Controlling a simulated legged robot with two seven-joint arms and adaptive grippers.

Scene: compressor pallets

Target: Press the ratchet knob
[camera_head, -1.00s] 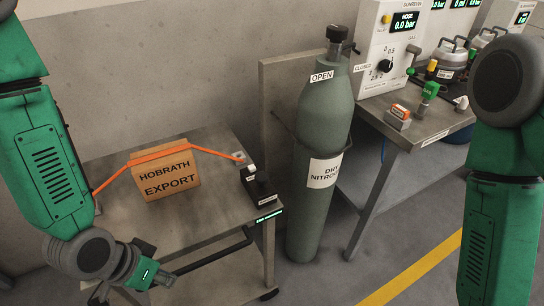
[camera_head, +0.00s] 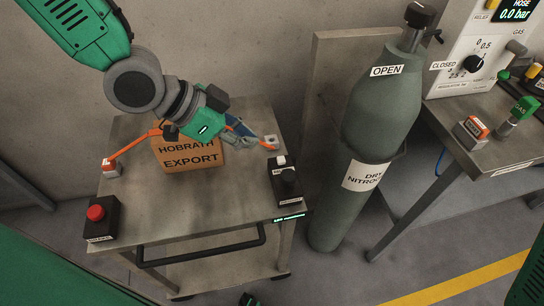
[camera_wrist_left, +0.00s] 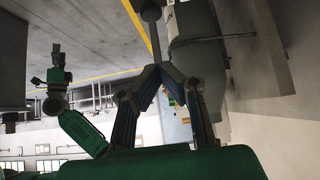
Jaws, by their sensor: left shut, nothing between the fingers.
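The ratchet knob appears to be the black knob (camera_head: 288,174) on the small black box (camera_head: 287,193) with a white top piece, at the cart's right edge in the head view. An orange strap (camera_head: 132,146) crosses a cardboard box marked HOBRATH EXPORT (camera_head: 190,158). My left gripper (camera_head: 259,140) is over the right part of the cart, above and left of the knob, near the strap's right end. Its fingers meet and hold nothing; they also show in the left wrist view (camera_wrist_left: 160,72). What seems my right gripper (camera_wrist_left: 57,74) is small in the wrist view.
A black box with a red button (camera_head: 95,213) stands at the cart's front left. The cart top (camera_head: 205,208) is clear in front of the carton. A tall green nitrogen cylinder (camera_head: 380,125) stands right of the cart, beside a bench (camera_head: 465,140) with gauges.

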